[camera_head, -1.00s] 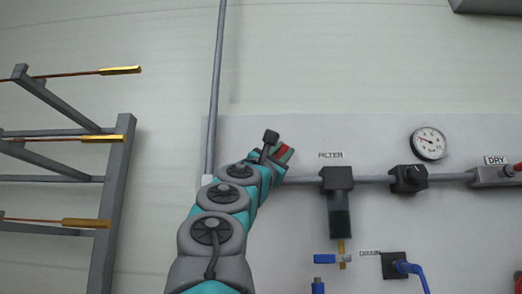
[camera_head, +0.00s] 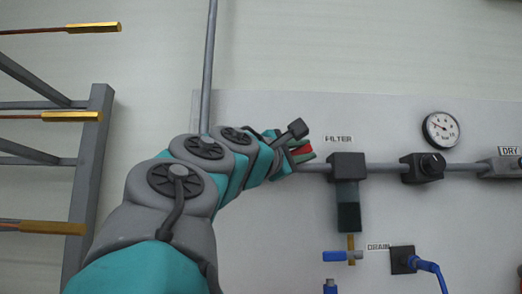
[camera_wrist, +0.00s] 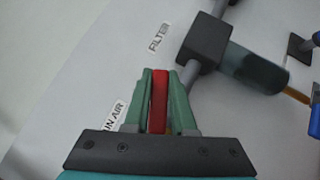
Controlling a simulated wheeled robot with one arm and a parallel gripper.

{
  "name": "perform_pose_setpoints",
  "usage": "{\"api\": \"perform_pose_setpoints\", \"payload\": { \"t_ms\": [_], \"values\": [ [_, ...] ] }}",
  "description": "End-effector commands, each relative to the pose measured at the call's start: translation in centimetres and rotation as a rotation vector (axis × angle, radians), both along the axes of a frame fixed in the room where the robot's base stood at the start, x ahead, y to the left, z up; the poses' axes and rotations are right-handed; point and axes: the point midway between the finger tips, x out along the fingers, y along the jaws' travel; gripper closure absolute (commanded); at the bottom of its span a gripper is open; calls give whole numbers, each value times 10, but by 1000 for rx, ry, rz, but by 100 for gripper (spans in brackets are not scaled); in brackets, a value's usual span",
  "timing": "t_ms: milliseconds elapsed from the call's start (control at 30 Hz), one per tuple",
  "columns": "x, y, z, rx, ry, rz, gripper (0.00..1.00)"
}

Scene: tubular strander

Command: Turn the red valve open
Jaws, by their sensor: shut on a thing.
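The red valve (camera_wrist: 158,99) shows as a red lever in the wrist view, between the two green fingers of my gripper (camera_wrist: 161,90). The fingers are shut on it from both sides. In the head view a bit of the red valve (camera_head: 302,150) shows at the end of my gripper (camera_head: 303,152), in front of the grey pipe left of the filter. The valve's body is mostly hidden behind my gripper and arm. A label reading "IN AIR" (camera_wrist: 115,117) is on the panel beside the fingers.
The filter (camera_head: 347,167) with its dark bowl is just right of my gripper on the pipe. Further right are a black regulator (camera_head: 422,167) and a gauge (camera_head: 441,129). A blue drain valve (camera_head: 342,256) is below. A rack (camera_head: 88,180) with brass-coloured rods stands left.

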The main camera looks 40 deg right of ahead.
Motion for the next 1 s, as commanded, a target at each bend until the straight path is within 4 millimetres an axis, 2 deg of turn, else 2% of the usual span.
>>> {"api": "perform_pose_setpoints", "payload": {
  "t_ms": [400,433,667,1000],
  "values": [
    [0,0,0,6,-4,-1,100],
    [0,0,0,6,-4,-1,74],
    [0,0,-1,6,-4,-1,48],
    [0,0,-1,-2,1,-1,46]
  ]
}}
